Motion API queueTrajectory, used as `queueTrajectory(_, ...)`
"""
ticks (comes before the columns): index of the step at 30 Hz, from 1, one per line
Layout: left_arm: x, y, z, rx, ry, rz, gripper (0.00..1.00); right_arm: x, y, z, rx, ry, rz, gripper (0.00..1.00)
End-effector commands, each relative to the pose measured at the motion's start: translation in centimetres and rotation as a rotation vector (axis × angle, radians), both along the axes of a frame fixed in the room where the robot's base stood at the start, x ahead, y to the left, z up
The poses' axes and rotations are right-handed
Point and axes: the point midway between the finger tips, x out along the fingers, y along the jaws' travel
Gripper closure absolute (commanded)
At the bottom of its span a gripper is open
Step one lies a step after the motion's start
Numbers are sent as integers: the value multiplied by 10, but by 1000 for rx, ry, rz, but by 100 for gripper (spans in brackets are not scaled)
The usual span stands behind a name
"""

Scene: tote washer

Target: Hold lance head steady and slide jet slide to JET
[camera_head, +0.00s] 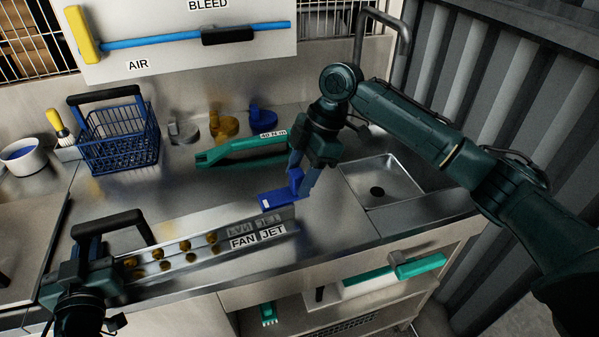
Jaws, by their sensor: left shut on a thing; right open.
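The lance head (200,257) is a long metal bar with several brass nozzles, lying along the front of the steel counter. The labels FAN (243,241) and JET (272,233) are at its right end. My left gripper (112,264) is shut on the left end of the lance head, beside a black handle (110,219); the contact is partly hidden. The blue jet slide (277,200), with a white mark, is at the right end, behind the JET label. My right gripper (303,180) is open and low at the slide's upright tab; I cannot tell whether it touches.
A teal tool (240,149), a blue basket (120,140) and grey, yellow and blue fittings (224,126) stand behind. A sink (382,181) is at right. A panel (190,55) with a blue bar and yellow handle is at the back. The counter's middle is clear.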

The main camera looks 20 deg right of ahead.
Motion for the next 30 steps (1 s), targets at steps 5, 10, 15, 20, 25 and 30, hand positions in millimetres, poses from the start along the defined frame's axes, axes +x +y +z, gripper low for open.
queueTrajectory(5, 0, -2, 0, -2, 0, -6, 100, 2, -9, 23, 1, -6, -1, 51)
queueTrajectory(10, 0, -3, -1, -2, 0, -6, 100, 3, -23, 57, 1, -5, -3, 51)
queueTrajectory(15, 0, -3, -1, -3, 0, -7, 100, 4, -36, 87, 0, -5, -2, 51)
queueTrajectory(20, 0, -3, -1, -3, 0, -7, 100, 4, -43, 104, -1, -2, -2, 51)
queueTrajectory(25, 0, -3, -1, -3, 0, -7, 100, 4, -45, 110, -1, -1, -1, 51)
queueTrajectory(30, 0, -3, -1, -3, 0, -7, 100, 4, -45, 110, -1, -1, -1, 51)
